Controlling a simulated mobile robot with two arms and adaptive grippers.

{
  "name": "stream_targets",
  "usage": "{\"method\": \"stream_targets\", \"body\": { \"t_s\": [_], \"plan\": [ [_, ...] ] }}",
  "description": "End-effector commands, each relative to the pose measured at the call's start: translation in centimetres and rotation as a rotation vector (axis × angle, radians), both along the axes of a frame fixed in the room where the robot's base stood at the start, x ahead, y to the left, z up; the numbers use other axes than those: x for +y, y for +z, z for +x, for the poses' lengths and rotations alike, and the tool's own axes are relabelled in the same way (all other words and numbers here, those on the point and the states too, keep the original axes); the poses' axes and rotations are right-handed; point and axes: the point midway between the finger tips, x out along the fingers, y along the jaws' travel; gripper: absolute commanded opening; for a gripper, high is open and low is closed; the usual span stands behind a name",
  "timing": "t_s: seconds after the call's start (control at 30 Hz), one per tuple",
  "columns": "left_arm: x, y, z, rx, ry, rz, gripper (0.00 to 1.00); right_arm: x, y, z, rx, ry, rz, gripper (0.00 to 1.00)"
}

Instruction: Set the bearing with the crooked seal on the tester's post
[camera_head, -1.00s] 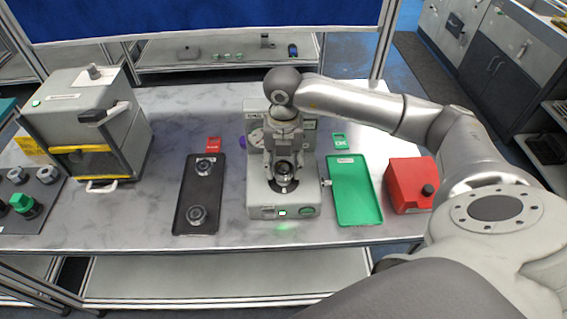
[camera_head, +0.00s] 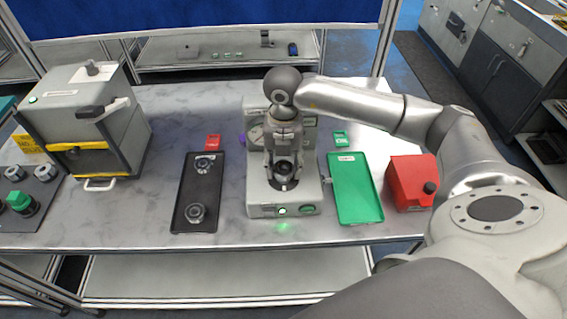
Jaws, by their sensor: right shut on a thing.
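The tester (camera_head: 258,203) stands in the middle of the bench, a light grey machine with small lights along its front edge. My right gripper (camera_head: 284,172) points down over the tester's post and is shut on a bearing (camera_head: 284,168). The bearing is at the post; I cannot tell whether it rests fully on it, and its seal is too small to judge. Two more bearings lie in the black tray (camera_head: 184,212) left of the tester, one at the back (camera_head: 204,165) and one at the front (camera_head: 196,213). My left gripper is not in view.
A green tray (camera_head: 357,203) with an OK sign (camera_head: 341,138) lies empty right of the tester, beside a red box (camera_head: 408,185). A red sign (camera_head: 212,142) stands behind the black tray. A grey-yellow machine (camera_head: 85,125) and a dark fixture board (camera_head: 43,190) are at left.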

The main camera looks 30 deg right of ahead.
Motion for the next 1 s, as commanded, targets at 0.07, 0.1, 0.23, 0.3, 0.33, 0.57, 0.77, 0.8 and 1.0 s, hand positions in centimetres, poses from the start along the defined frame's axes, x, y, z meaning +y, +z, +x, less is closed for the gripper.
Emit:
{"method": "stream_targets", "body": {
  "t_s": [0.07,0.1,0.23,0.3,0.33,0.57,0.77,0.8,1.0],
  "plan": [
    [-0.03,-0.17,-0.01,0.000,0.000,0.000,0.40,0.01,-0.12,0.01,-0.001,0.000,0.001,0.17],
    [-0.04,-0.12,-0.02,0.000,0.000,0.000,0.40,0.00,-0.08,0.00,0.000,0.000,0.000,0.17],
    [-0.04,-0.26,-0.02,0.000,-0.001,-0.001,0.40,0.00,-0.22,0.00,0.000,0.000,0.000,0.17],
    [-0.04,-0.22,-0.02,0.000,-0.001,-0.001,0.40,-0.01,-0.18,-0.01,0.000,0.000,0.000,0.17],
    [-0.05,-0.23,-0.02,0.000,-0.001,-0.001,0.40,-0.01,-0.19,-0.01,0.000,0.000,0.000,0.17],
    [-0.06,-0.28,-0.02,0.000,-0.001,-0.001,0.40,-0.01,-0.25,-0.02,0.000,0.000,0.000,0.62],
    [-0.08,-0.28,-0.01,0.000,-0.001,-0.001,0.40,-0.02,-0.27,-0.03,0.001,0.000,-0.001,0.70],
    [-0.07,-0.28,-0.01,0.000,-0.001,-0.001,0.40,-0.02,-0.27,-0.03,0.001,0.000,-0.001,0.70],
    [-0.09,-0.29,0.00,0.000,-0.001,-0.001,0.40,-0.03,-0.31,-0.05,0.001,0.000,0.000,0.84]
  ]
}}
